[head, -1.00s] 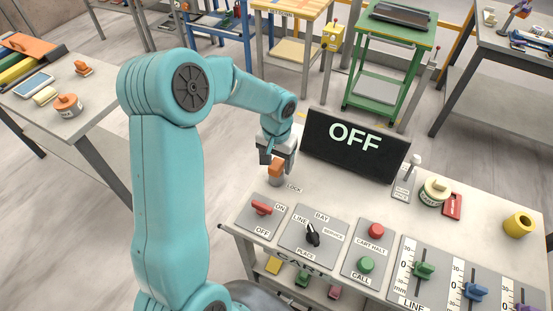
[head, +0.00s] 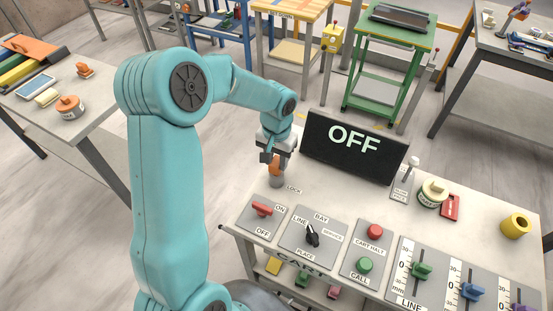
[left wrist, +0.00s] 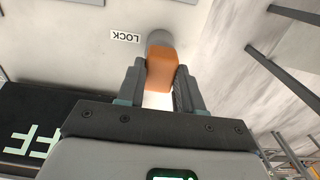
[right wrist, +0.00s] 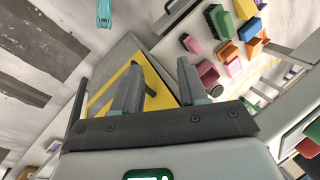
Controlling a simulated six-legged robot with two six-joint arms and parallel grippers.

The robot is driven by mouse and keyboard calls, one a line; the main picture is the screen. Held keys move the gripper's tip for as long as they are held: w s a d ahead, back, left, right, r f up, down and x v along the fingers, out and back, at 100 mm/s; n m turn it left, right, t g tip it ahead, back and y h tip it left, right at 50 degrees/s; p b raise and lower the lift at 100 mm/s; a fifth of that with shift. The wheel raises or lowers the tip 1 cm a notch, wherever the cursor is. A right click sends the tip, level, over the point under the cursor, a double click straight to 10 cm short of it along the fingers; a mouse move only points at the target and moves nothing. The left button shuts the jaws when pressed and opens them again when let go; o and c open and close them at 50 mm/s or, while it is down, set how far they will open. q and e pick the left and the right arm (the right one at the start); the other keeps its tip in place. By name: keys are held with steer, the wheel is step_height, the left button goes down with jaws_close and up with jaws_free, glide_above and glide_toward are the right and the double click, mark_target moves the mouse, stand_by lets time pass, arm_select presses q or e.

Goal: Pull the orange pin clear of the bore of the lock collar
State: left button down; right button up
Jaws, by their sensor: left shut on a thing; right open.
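The orange pin (head: 276,167) stands at the grey lock collar (head: 277,182) beside the LOCK label, on the left part of the console top. My left gripper (head: 275,159) is above the collar, shut on the pin's orange head. In the left wrist view, the orange pin (left wrist: 160,72) sits between both fingers, and its far end meets the round grey collar (left wrist: 160,38). The pin's shank and the bore are hidden, so I cannot tell how deep the pin sits. My right gripper (right wrist: 161,75) is open and empty, away from the collar.
A black OFF display (head: 353,145) stands close right of the left gripper. A red ON/OFF switch (head: 262,209) and a black selector knob (head: 312,234) lie in front of the collar. The space above the collar is taken only by my left arm.

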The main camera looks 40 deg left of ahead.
arm_select(q)
steer(key=shift+r+p, duration=1.25)
steer(key=shift+r, duration=0.85)
step_height(320, 180, up, 2)
steer(key=shift+r, duration=0.1)
step_height(320, 180, up, 4)
steer(key=shift+f, duration=0.15)
